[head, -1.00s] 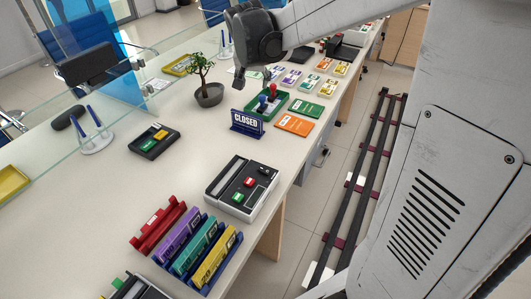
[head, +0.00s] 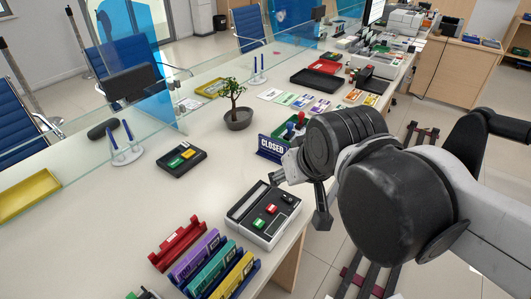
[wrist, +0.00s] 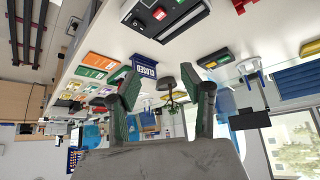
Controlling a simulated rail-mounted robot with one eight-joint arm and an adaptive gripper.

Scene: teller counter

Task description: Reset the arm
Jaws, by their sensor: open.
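My gripper (head: 298,196) is in the head view at the counter's front edge, beside the CLOSED sign and near the black-and-white button box. In the wrist view, which is upside down, its two green-grey fingers (wrist: 165,92) stand wide apart with nothing between them. It is open and empty. My bent arm covers part of the counter edge and the floor in the head view.
A glass screen (head: 165,100) runs along the far side.

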